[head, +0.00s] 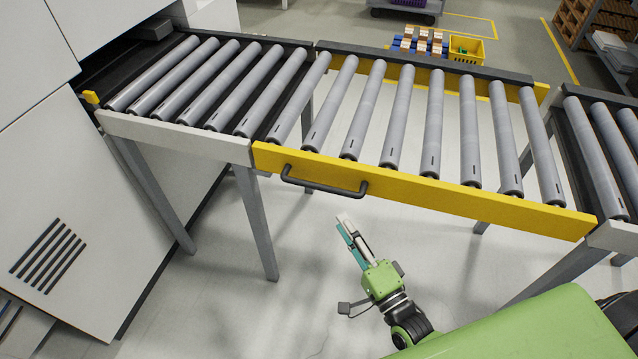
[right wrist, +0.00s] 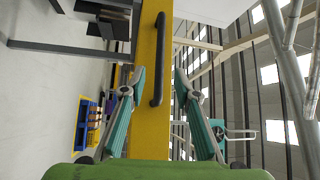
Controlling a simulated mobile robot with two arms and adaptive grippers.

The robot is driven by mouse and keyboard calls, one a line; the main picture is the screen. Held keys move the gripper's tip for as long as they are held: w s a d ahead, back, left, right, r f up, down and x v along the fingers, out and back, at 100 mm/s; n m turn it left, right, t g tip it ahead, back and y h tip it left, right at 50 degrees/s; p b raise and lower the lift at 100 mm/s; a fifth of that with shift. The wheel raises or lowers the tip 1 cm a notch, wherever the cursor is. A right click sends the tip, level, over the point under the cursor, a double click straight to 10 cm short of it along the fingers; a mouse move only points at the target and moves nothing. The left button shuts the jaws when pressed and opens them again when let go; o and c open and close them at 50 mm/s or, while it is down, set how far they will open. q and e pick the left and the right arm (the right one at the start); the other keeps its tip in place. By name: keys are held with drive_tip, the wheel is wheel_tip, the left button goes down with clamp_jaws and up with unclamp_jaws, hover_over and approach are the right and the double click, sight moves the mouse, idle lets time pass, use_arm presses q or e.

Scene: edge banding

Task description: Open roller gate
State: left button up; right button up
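The roller gate is a yellow-framed conveyor section (head: 430,188) with grey rollers, lying level between two fixed roller sections. A dark bar handle (head: 322,186) is fixed to its front yellow rail. In the right wrist view the handle (right wrist: 158,60) runs upright in the picture along the yellow rail (right wrist: 147,120). My right gripper (head: 343,222) is below and in front of the handle in the head view, apart from it. In the right wrist view its teal fingers (right wrist: 160,80) are spread and empty, with the handle's lower end appearing between the tips. My left gripper is not in view.
A white machine (head: 60,160) stands at the left, beside the left fixed roller section (head: 180,138). Another fixed roller section (head: 598,150) is at the right. A yellow bin (head: 466,50) sits behind the gate. The floor (head: 230,310) below the handle is clear.

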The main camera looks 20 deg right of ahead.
approach(319, 184)
drive_tip(key=w, duration=0.1)
drive_tip(key=x, duration=0.2)
drive_tip(key=p+x, duration=0.1)
drive_tip(key=x, duration=0.4)
drive_tip(key=shift+w+a+f+p, duration=0.1)
drive_tip(key=shift+w+f+p, duration=0.15)
drive_tip(key=shift+w+p, duration=0.1)
drive_tip(key=shift+w+a, duration=0.15)
drive_tip(key=shift+w, duration=0.45)
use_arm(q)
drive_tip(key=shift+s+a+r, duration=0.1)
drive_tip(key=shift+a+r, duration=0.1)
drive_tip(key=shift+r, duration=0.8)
use_arm(e)
drive_tip(key=shift+c, duration=0.7)
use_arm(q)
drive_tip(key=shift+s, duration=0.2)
use_arm(e)
clamp_jaws()
